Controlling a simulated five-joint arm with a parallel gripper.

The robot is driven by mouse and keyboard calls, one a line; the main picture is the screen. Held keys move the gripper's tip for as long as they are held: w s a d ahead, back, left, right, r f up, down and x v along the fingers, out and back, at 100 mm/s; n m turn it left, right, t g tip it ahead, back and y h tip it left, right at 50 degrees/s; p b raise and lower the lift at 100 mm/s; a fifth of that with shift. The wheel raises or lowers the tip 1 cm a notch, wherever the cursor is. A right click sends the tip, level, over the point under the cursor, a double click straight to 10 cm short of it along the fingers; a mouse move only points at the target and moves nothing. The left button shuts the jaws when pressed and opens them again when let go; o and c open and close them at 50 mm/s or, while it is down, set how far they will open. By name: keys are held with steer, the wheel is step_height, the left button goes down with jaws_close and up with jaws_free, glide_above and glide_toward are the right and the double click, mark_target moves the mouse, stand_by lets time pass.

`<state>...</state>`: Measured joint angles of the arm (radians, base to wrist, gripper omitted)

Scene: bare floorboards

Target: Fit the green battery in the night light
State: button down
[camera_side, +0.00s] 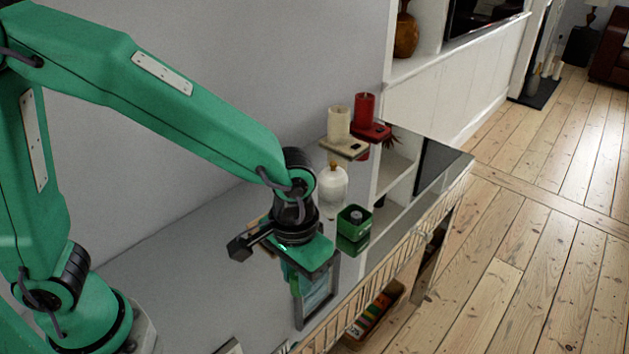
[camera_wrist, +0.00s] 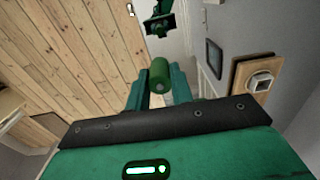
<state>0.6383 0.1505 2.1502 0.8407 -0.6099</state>
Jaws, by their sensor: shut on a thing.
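A green battery (camera_wrist: 160,75), a short cylinder, is held between the fingers of my gripper (camera_wrist: 162,88) in the wrist view. In the side view my gripper (camera_side: 308,275) points down over the glossy top, and I cannot make out the battery there. A small green box with a dark round part on top (camera_side: 354,220), which looks like the night light, stands to the right of my gripper and apart from it. A dark green thing (camera_wrist: 160,22) ahead of the battery in the wrist view may be the same box.
A framed panel (camera_side: 318,305) is close to my gripper. A wooden square piece (camera_wrist: 240,75) shows at the right of the wrist view.

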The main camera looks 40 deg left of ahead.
steer(key=shift+s+d+r, duration=0.45)
steer(key=shift+s, duration=0.2)
steer(key=shift+w, duration=0.1)
steer(key=shift+w+a, duration=0.35)
steer(key=shift+w, duration=0.1)
steer(key=w+a+n, duration=0.3)
steer(key=w+a, duration=0.3)
steer(key=a, duration=0.4)
steer(key=w+a+n, duration=0.2)
steer(key=w+a, duration=0.5)
steer(key=a, duration=0.4)
steer(key=shift+w+f+n, duration=0.25)
steer(key=shift+f+n, duration=0.05)
steer(key=shift+n, duration=0.1)
steer(key=shift+d+f, duration=0.1)
steer(key=shift+f, duration=0.05)
steer(key=shift+f, duration=2.35)
steer(key=shift+f, duration=1.2)
steer(key=c, duration=1.1)
jaws_free()
steer(key=shift+c, duration=0.2)
